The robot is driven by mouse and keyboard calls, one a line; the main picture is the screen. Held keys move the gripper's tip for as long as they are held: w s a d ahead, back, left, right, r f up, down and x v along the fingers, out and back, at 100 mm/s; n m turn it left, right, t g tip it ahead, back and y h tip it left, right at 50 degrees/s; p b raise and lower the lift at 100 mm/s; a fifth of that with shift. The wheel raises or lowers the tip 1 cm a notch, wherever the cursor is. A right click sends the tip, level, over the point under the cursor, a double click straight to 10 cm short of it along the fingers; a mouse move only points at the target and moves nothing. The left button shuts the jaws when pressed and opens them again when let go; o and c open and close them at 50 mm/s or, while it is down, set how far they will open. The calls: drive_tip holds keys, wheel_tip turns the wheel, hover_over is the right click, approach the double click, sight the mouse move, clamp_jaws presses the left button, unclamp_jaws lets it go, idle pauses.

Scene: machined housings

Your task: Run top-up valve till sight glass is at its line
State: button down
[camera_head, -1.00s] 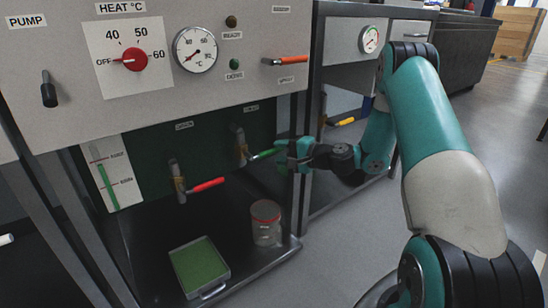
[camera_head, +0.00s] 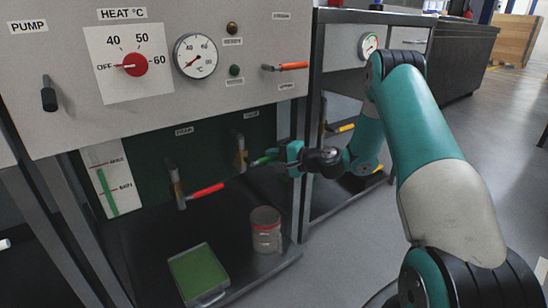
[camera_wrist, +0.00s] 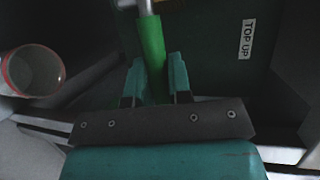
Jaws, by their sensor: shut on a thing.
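The top-up valve (camera_head: 240,158) is on the dark green back panel, with a green lever handle (camera_head: 262,160) pointing right and slightly up. My gripper (camera_head: 281,156) is shut on that handle. The wrist view shows the green handle (camera_wrist: 150,38) between my gripper's two fingers (camera_wrist: 158,68), with a "TOP UP" label to its right. The sight glass (camera_head: 122,172) is a pale strip at the left of the panel. The mark labels are too small to read surely.
A red-handled valve (camera_head: 205,190) is left of the green one. An orange lever (camera_head: 291,66) and red heat dial (camera_head: 134,63) are on the panel above.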

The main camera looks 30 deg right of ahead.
drive_tip(key=shift+a+r+n+h+p, duration=0.1)
drive_tip(key=shift+r+n+h+p, duration=0.2)
drive_tip(key=shift+r+n+p, duration=0.55)
drive_tip(key=shift+a+r+n+g+p, duration=0.1)
drive_tip(key=shift+r+n+g+p, duration=0.15)
drive_tip(key=shift+p, duration=0.7)
drive_tip(key=shift+f+h, duration=0.15)
drive_tip(key=shift+h, duration=0.15)
drive_tip(key=c, duration=1.1)
unclamp_jaws()
drive_tip(key=shift+o, duration=0.2)
drive_tip(key=shift+s, duration=0.1)
drive_tip(key=p+v, duration=0.4)
drive_tip(key=v, duration=1.3)
